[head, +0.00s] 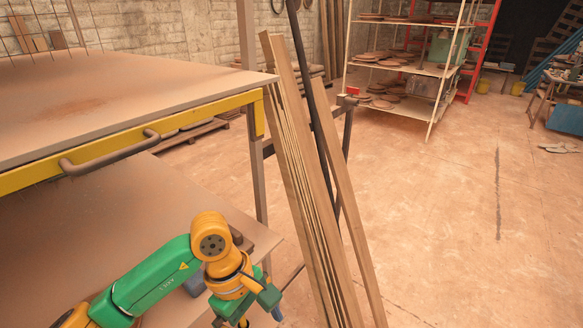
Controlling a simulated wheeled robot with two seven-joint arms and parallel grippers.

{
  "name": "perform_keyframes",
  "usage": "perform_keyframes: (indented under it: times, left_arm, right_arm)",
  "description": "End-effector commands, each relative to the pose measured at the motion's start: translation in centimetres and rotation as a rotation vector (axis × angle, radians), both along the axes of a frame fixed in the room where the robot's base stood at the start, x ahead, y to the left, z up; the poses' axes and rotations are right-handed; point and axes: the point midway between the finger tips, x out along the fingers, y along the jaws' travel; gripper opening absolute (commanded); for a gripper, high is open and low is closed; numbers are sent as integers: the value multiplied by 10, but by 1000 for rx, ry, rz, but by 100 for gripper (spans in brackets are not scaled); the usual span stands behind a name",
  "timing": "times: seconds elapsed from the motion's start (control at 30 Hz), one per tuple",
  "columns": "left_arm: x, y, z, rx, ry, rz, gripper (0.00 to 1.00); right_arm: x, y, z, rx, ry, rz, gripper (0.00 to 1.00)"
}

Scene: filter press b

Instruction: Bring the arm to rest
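My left arm, green and orange, comes in from the lower left over the lower shelf. Its gripper (258,313) hangs at the bottom edge of the head view, near the shelf's right corner. The gripper points downward and its tips are partly cut off, so I cannot tell whether it is open or shut. I see nothing clearly held in it. My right gripper is not in view.
The dusty upper table (120,95) has a yellow edge rail and a dark handle (110,155). The lower shelf (120,210) lies beneath it. Tall wooden planks (305,185) lean just right of the gripper. A rack (405,65) stands behind. Floor is open at right.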

Motion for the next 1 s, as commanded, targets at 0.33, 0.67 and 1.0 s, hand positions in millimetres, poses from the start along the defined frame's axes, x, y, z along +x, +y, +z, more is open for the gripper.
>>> perform_keyframes:
  times: [0.33, 0.67, 1.0]
  left_arm:
    - [-3, -111, 20, -685, 728, 635, 99]
    - [118, -13, -131, 1207, -1835, -2206, 99]
    - [-97, 118, -370, 401, -783, -1517, 99]
  right_arm:
    - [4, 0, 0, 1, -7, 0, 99]
    - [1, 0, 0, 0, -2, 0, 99]
    - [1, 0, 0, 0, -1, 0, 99]
